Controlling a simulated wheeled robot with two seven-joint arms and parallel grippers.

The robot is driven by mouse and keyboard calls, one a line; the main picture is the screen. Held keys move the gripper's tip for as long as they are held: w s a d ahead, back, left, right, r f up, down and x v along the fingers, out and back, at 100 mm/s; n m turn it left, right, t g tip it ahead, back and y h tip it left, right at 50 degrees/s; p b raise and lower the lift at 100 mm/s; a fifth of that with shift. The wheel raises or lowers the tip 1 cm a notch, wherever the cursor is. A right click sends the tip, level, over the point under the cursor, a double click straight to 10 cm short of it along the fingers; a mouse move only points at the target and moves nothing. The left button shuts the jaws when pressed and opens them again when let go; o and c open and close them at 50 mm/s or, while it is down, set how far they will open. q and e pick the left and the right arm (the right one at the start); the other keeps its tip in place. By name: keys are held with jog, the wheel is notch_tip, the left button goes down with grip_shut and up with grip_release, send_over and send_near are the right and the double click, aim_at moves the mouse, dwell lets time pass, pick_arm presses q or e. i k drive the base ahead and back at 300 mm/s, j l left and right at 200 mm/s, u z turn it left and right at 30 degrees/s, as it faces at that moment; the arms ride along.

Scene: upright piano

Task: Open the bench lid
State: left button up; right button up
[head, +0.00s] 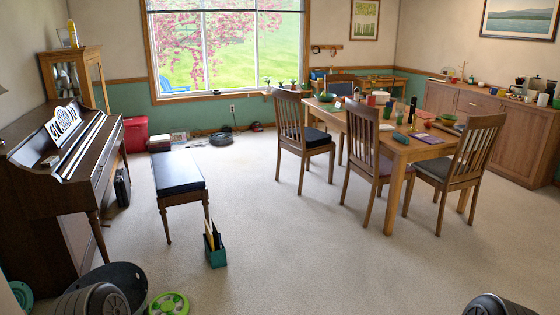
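The piano bench (178,172) stands on the carpet left of centre, to the right of the upright piano (62,175). It has a dark padded top and brown wooden legs. Its lid looks shut, with the top lying flat. A small pale item (160,138) is at its far end; I cannot tell whether it rests on the top or behind it. Neither gripper shows in the head view. Only dark rounded parts, apparently of my arms, show at the bottom left and bottom right edges.
A teal holder (215,248) with upright items stands on the floor near the bench's front end. A green disc (169,303) lies at the bottom left. The dining table (415,146) and chairs (302,130) stand to the right. The carpet between is clear.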

aim_at(176, 173)
jog(key=i, duration=1.25)
jog(key=i+l, duration=0.1)
jog(key=i, duration=1.15)
jog(key=i+l+u, duration=0.1)
jog(key=i+u, duration=0.3)
jog(key=i, duration=0.2)
jog(key=i+l+u, duration=0.3)
jog(key=i+u, duration=0.15)
jog(key=i+l+u, duration=0.4)
jog(key=i+l, duration=0.35)
jog(key=i, duration=0.2)
jog(key=i+l, duration=0.3)
jog(key=i, duration=0.25)
jog(key=i+l, duration=0.35)
jog(key=i, duration=0.2)
jog(key=i+l, duration=0.3)
jog(key=i, duration=0.2)
jog(key=i+l, duration=0.35)
jog(key=i, duration=0.2)
jog(key=i+l, duration=0.3)
jog(key=i, duration=0.25)
jog(key=u, duration=0.05)
